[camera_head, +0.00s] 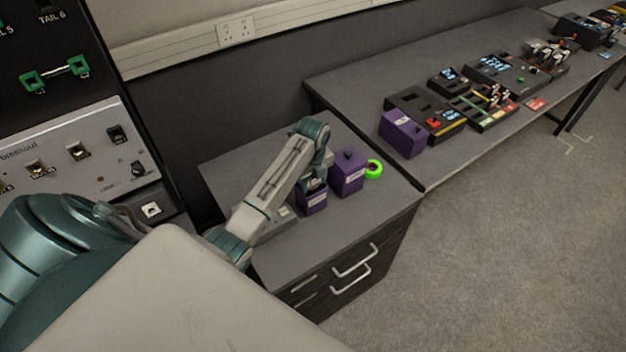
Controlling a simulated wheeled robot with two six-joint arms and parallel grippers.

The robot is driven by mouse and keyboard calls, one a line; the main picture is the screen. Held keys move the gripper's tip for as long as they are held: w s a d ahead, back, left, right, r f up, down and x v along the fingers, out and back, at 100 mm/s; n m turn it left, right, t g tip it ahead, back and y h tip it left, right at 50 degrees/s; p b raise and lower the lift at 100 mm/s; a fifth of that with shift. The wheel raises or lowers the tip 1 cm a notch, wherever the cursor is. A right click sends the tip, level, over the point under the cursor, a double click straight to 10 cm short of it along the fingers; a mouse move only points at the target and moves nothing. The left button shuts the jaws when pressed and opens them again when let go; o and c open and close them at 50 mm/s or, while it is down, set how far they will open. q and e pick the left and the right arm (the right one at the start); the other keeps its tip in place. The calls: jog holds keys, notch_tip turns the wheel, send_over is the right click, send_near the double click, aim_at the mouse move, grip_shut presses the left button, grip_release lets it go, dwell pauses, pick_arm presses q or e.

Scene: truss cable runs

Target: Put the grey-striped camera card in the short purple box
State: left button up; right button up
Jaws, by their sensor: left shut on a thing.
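The short purple box (312,203) stands on the near drawer cabinet, with a pale label on its front. My left gripper (312,186) is right over its top, pointing down. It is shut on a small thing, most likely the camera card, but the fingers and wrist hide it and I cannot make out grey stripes. I cannot tell whether the held thing is inside the box opening or just above it. A taller purple box (347,173) stands close on the right. My right gripper is not in view.
A green tape roll (374,169) lies beside the taller box. A grey device (270,226) sits partly behind my left forearm. Another purple box (402,134) and several devices stand on the long bench (345,85). The cabinet's front right top is clear.

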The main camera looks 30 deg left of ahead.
pick_arm(q)
jog(key=o, duration=1.1)
jog(key=shift+c, duration=1.3)
jog(key=shift+r, duration=0.1)
jog(key=shift+r+p, duration=0.6)
jog(key=shift+r, duration=3.35)
